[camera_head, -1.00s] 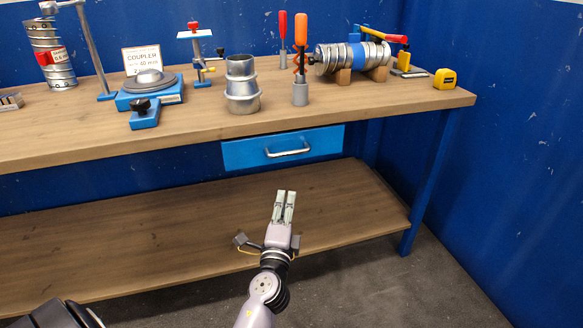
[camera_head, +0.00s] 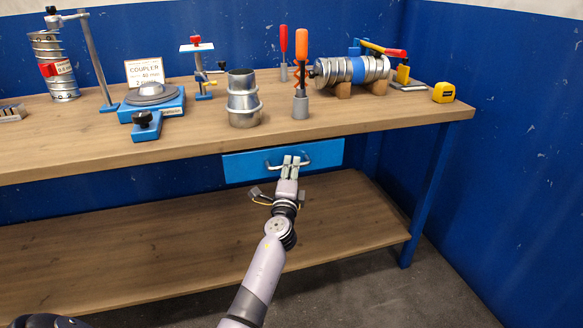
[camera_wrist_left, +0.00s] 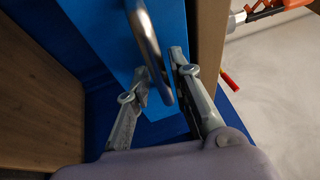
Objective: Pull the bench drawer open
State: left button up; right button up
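The blue bench drawer (camera_head: 240,166) hangs under the worktop and looks shut. Its metal bar handle (camera_head: 308,158) runs across the front. My left gripper (camera_head: 291,160) is at the drawer front, its fingertips at the handle. In the left wrist view, the handle (camera_wrist_left: 146,38) passes between the two fingers of the gripper (camera_wrist_left: 168,78). The fingers stand apart on either side of the bar, with a gap visible, so the gripper is open around it. The drawer front (camera_wrist_left: 112,32) lies just beyond the fingertips. My right gripper is not in view.
The wooden worktop (camera_head: 190,140) above carries a metal duct coupler (camera_head: 243,100), a screwdriver stand (camera_head: 300,104), a clamped spiral duct (camera_head: 345,72) and a yellow tape measure (camera_head: 444,92). A lower shelf (camera_head: 180,235) lies below the drawer. A blue leg (camera_head: 425,195) stands at right.

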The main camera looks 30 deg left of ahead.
pick_arm(q)
jog(key=shift+w+a+r, duration=0.1)
jog(key=shift+w+a, duration=0.1)
jog(key=shift+w, duration=0.2)
grip_shut()
dwell(0.5)
